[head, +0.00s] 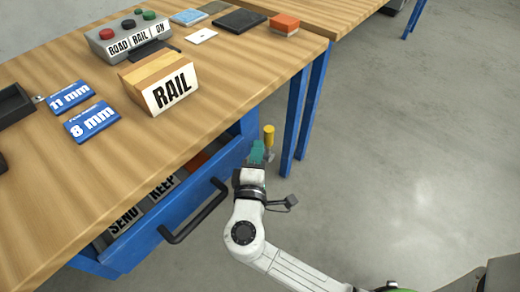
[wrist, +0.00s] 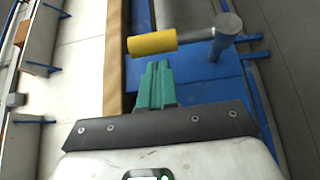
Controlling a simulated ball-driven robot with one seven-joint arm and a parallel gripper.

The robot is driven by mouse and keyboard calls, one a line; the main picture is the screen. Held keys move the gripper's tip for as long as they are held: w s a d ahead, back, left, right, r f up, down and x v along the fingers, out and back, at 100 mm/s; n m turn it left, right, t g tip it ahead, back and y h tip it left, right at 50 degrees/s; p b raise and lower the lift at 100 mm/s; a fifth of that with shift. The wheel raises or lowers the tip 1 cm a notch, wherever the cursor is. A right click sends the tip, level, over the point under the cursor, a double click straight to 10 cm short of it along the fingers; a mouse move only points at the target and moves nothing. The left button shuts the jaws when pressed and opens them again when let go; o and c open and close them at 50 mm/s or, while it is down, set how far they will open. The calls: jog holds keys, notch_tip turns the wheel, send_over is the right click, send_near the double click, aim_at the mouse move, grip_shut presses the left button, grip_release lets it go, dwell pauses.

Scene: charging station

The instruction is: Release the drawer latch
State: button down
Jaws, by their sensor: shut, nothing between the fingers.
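The latch has a yellow grip (head: 269,136) on a grey lever at the drawer's right end. In the wrist view the yellow grip (wrist: 152,43) lies across the picture, and its grey rod runs right to a round grey post (wrist: 227,30). My gripper (head: 257,150) has teal fingers, shut and empty, just left of the grip in the head view. In the wrist view the fingertips (wrist: 156,68) point at the grip from just below it; whether they touch it I cannot tell. The blue drawer (head: 140,240) stands partly open and has a black bar handle (head: 195,215).
The wooden table top (head: 60,185) overhangs the drawer. Blue table legs (head: 303,110) stand right of the latch. Floor to the right is clear.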

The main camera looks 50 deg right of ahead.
aim_at(271, 135)
jog(key=shift+s+d, duration=0.1)
jog(key=shift+d, duration=0.3)
jog(key=d+r+m+g+y+p, duration=0.1)
jog(key=d+r+y+p, duration=0.1)
jog(key=p, duration=0.4)
jog(key=shift+d+m+p, duration=0.2)
jog(key=shift+m+p, duration=0.1)
jog(key=y+p, duration=0.1)
jog(key=d+m+p, duration=0.1)
jog(key=p, duration=0.1)
jog(key=shift+d+r+g+y, duration=0.2)
jog(key=shift+d+g+y, duration=0.05)
jog(key=shift+g+y, duration=0.15)
jog(key=d+f+m+g+y+p, duration=0.1)
jog(key=d+y+p, duration=0.5)
jog(key=p, duration=0.9)
jog(key=shift+d+f+m+y, duration=0.4)
jog(key=shift+f+m, duration=0.5)
jog(key=shift+f, duration=0.35)
jog(key=shift+s+f, duration=0.1)
jog(key=shift+f, duration=0.05)
